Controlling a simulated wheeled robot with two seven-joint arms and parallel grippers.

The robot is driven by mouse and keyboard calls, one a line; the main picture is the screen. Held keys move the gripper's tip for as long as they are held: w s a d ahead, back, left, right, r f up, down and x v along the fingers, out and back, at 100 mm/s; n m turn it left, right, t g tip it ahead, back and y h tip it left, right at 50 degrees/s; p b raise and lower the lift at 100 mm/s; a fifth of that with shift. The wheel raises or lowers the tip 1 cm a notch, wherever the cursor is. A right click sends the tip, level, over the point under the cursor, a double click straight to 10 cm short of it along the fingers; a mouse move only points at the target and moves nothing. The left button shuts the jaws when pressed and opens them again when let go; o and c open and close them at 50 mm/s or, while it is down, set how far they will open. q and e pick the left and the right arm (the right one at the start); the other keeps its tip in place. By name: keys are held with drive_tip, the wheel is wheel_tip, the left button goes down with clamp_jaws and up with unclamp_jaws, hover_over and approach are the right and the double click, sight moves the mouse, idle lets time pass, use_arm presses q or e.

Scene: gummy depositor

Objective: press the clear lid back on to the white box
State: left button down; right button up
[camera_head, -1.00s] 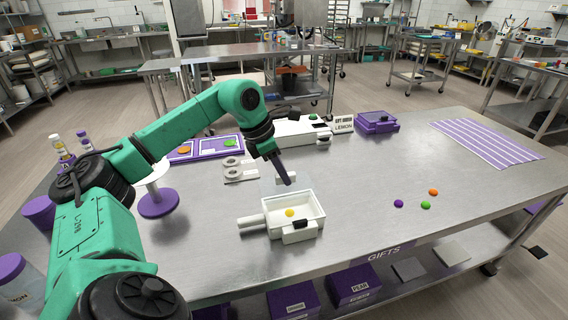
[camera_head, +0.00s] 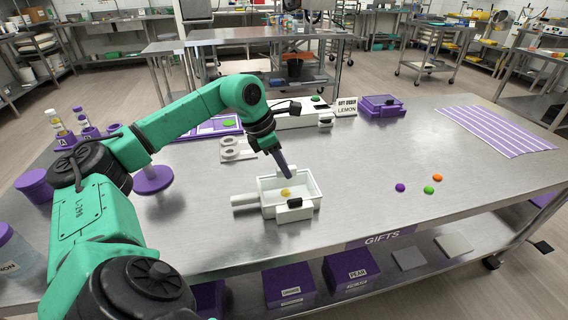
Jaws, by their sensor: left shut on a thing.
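The white box (camera_head: 265,194) stands on the steel table, with a handle at its left and a dark latch-like piece on its front. A yellow gummy (camera_head: 285,192) lies inside it and looks duller, as if seen through something clear. My left gripper (camera_head: 287,176) points down over the back part of the box, shut on what seems to be the clear lid. The lid's edges hardly show, so I cannot tell whether it is seated or just above the rim. My right gripper is not in view.
Purple, green and orange gummies (camera_head: 429,189) lie to the right on bare table. Behind are a white device (camera_head: 292,117), a lemon sign (camera_head: 347,107) and a purple box (camera_head: 381,106). Grey rings (camera_head: 229,145) and a purple stand (camera_head: 153,180) are to the left.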

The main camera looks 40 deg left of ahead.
use_arm(q)
drive_tip(key=shift+f, duration=0.6)
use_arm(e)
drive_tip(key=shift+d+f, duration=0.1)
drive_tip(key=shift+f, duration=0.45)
use_arm(q)
drive_tip(key=shift+f+b, duration=0.2)
drive_tip(key=shift+b, duration=0.15)
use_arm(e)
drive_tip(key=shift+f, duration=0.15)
use_arm(q)
drive_tip(key=c, duration=0.7)
unclamp_jaws()
drive_tip(key=shift+r, duration=0.1)
drive_tip(key=p+v, duration=0.2)
drive_tip(key=v, duration=1.2)
drive_tip(key=shift+r+p, duration=0.25)
drive_tip(key=shift+p, duration=0.05)
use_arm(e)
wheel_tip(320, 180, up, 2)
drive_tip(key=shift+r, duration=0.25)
